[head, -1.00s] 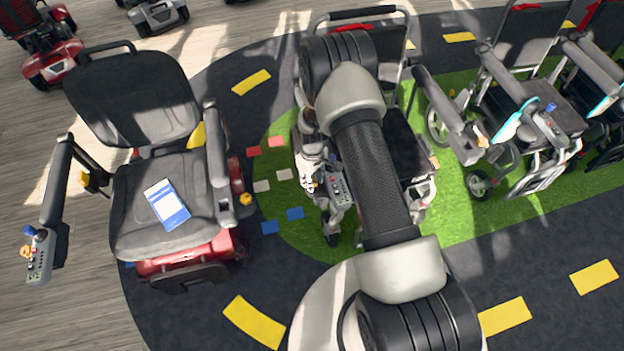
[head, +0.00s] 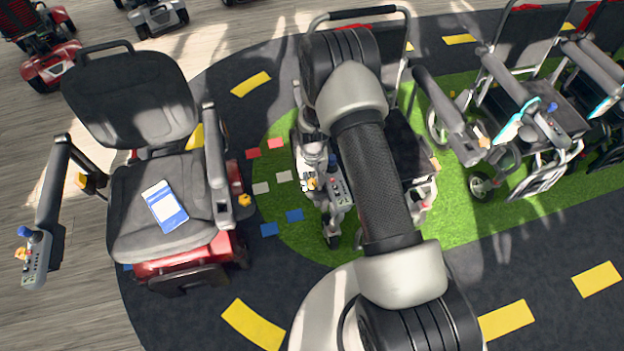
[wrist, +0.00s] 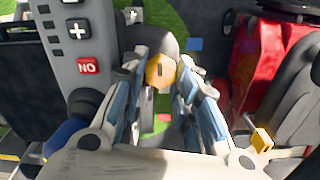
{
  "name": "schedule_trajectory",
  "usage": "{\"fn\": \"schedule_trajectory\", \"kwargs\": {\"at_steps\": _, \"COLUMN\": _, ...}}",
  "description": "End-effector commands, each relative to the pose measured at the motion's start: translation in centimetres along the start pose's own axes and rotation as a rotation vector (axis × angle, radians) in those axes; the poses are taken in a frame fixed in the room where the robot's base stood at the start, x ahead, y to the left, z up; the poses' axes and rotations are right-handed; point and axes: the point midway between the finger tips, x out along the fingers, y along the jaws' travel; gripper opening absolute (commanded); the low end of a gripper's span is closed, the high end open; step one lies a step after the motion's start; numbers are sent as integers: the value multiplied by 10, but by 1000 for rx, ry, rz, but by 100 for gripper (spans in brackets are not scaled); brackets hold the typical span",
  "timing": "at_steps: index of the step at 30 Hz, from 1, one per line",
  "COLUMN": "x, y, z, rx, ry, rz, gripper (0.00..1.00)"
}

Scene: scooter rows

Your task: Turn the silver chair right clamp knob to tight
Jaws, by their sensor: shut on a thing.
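The silver chair (head: 418,192) stands in the middle of the head view, partly hidden behind my arm. Its clamp knob (wrist: 160,70) is a yellow-orange hexagon with a short dark mark, below a dark rounded end in the wrist view. My gripper (wrist: 161,88) has one finger on each side of the knob and is shut on it. In the head view my gripper (head: 311,172) is small, beside the chair's control box (head: 340,187). The contact and any tight or loose marking are too small to tell there.
The grey control box (wrist: 85,45) with a red NO button is close to the left finger. More wheelchairs (head: 530,100) stand right. Dark track and green floor lie between.

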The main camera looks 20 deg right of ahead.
Motion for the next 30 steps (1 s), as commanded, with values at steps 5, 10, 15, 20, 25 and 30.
{"fn": "schedule_trajectory", "kwargs": {"at_steps": 5, "x": 0, "y": 0, "z": 0, "rx": 42, "ry": 0, "rz": 0, "gripper": 4}}
{"fn": "schedule_trajectory", "kwargs": {"at_steps": 10, "x": 0, "y": 0, "z": 0, "rx": 58, "ry": 0, "rz": 0, "gripper": 4}}
{"fn": "schedule_trajectory", "kwargs": {"at_steps": 15, "x": 0, "y": 0, "z": 0, "rx": 59, "ry": 0, "rz": 0, "gripper": 4}}
{"fn": "schedule_trajectory", "kwargs": {"at_steps": 20, "x": 0, "y": 0, "z": 0, "rx": 59, "ry": 0, "rz": 0, "gripper": 4}}
{"fn": "schedule_trajectory", "kwargs": {"at_steps": 25, "x": 0, "y": 0, "z": 0, "rx": 58, "ry": 0, "rz": 0, "gripper": 39}}
{"fn": "schedule_trajectory", "kwargs": {"at_steps": 30, "x": 0, "y": 0, "z": 0, "rx": 58, "ry": 0, "rz": 0, "gripper": 48}}
